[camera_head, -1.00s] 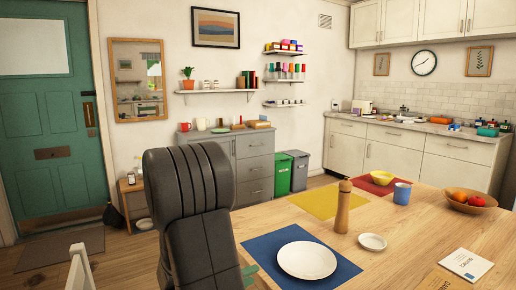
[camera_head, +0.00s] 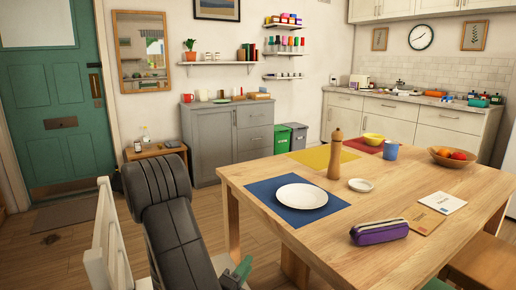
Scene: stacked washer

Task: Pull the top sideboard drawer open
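The grey sideboard (camera_head: 202,140) stands against the back wall, left of the bins. Its right side has a column of drawers, and the top drawer (camera_head: 256,117) looks shut, with a small dark handle. Doors fill the sideboard's left part. My dark arm (camera_head: 160,205) rises in the lower left of the view, left of the sideboard in the picture and apart from it. My gripper cannot be made out.
A wooden table (camera_head: 330,235) with a plate, pepper mill and pencil case fills the right foreground. A white chair (camera_head: 105,245) is at lower left. A small side table (camera_head: 155,151) stands left of the sideboard. Some floor shows in front of the sideboard.

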